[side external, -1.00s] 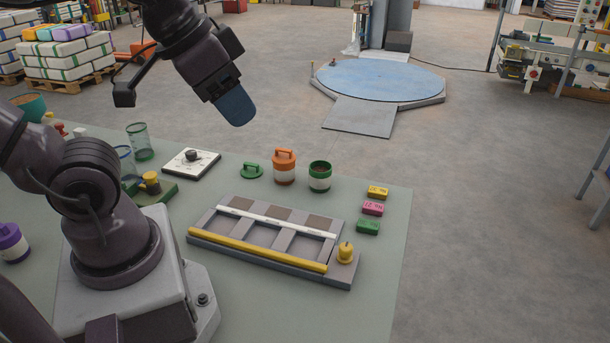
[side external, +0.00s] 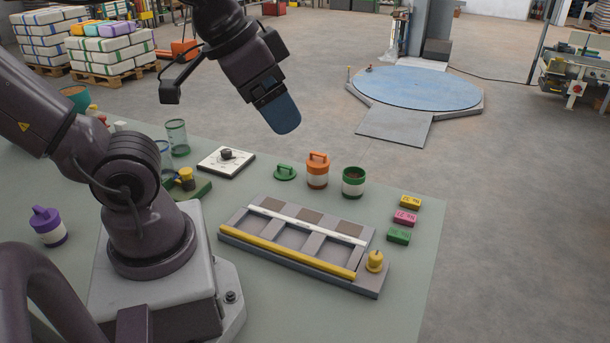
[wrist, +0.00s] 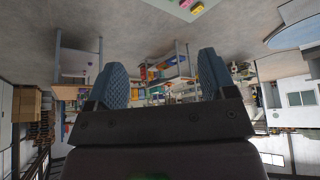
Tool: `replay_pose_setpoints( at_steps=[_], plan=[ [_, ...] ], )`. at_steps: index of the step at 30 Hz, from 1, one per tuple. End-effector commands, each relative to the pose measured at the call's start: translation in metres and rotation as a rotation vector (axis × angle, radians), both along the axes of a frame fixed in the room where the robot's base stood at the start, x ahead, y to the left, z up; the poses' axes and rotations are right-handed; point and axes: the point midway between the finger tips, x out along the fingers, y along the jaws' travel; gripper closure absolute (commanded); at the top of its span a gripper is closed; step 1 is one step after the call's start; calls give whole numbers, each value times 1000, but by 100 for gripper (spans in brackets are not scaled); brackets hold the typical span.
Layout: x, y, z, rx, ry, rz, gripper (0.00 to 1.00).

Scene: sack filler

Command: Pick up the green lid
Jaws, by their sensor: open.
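The green lid (side external: 285,172) lies on the table with its handle up, in the side external view. It sits left of an orange-lidded jar (side external: 317,170). An open jar with a green rim (side external: 353,181) stands to the right of that, with dark contents. My gripper (side external: 284,122) is in the air above and beyond the table's work area, well apart from the lid. In the wrist view its two blue fingers (wrist: 162,80) are spread with nothing between them. The lid does not show in the wrist view.
A grey slotted tray (side external: 232,235) with a yellow bar lies in front of the lid. A white dial plate (side external: 226,160) is left of the lid. Yellow, pink and green blocks (side external: 405,217) lie at the right. A purple-lidded jar (side external: 48,226) stands far left.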

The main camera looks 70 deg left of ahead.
Motion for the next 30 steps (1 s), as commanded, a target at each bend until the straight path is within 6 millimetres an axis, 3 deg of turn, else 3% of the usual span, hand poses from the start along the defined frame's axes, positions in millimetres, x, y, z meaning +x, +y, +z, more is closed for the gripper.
replay_pose_setpoints(
  at_steps=[5, 11, 19, 27, 30],
  plan=[
    [1, 10, -5, 0, 24, 49, 23],
    [15, 56, -40, -15, 216, 254, 23],
    [43, 153, -102, -63, 350, 529, 23],
    [45, 257, -188, -121, 340, 739, 23],
    [45, 286, -215, -126, 297, 787, 23]
  ],
)
